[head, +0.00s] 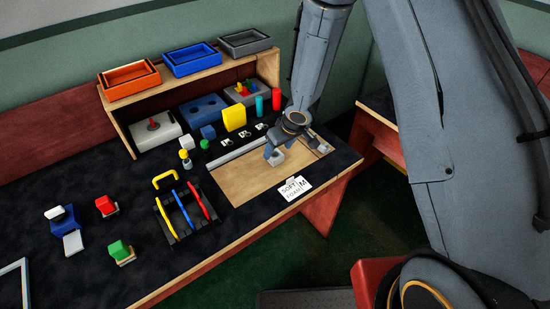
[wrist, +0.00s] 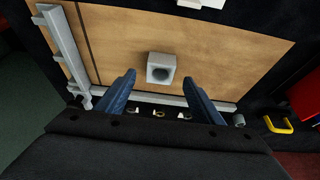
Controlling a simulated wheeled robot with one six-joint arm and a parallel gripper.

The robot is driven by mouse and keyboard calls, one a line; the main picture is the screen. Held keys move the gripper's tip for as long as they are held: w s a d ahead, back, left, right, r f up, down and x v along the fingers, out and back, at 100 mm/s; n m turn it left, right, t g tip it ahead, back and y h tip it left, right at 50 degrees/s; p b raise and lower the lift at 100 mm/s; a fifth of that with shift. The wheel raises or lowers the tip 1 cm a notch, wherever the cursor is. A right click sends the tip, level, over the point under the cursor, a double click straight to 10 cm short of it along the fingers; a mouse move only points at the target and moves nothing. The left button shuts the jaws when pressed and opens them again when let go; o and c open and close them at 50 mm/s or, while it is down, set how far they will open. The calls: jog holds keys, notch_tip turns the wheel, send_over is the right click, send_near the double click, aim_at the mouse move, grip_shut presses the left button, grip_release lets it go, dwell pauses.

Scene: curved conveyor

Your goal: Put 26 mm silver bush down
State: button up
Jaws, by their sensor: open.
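The silver bush (wrist: 161,67) looks like a small grey block with a dark round hole in the face towards the wrist camera. It rests on the tan wooden board, and in the head view (head: 277,159) it sits just below my fingertips. My gripper (wrist: 159,77) is open, with one blue finger to each side of the bush and visible gaps between. In the head view my gripper (head: 270,151) is low over the board. Whether a finger touches the bush cannot be told there.
The wooden board (head: 235,178) has a grey rail (head: 237,150) along its back. Small pieces on white cards (head: 245,133) lie behind it. A white label card (head: 294,188) is at its front edge. A black rack with coloured handles (head: 167,222) stands left. A shelf with trays (head: 193,60) is behind.

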aim_at(276, 151)
jog(key=shift+x, duration=1.7)
jog(key=c, duration=1.4)
jog(key=shift+r, duration=0.15)
